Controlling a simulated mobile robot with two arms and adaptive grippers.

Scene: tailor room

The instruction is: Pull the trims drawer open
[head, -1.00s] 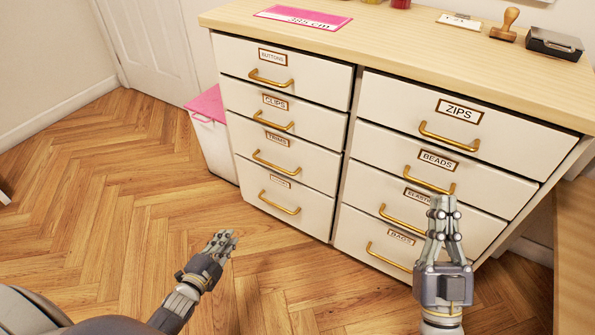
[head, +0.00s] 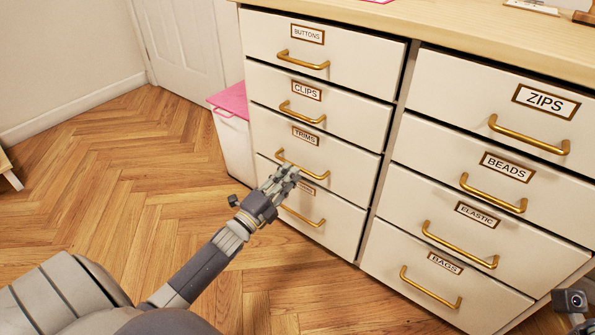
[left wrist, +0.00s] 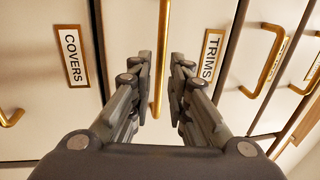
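The trims drawer (head: 345,170) is the third one down in the left column, level with its neighbours and closed. Its brass handle (head: 290,160) runs under the TRIMS label (head: 305,136).
The buttons drawer (head: 370,60) and clips drawer (head: 350,115) are above, and the covers drawer (left wrist: 45,110) is below. The right column holds zips, beads, elastic and bags drawers. A white bin with a pink lid (head: 232,100) stands left of the cabinet. The wooden floor (head: 130,190) in front is clear.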

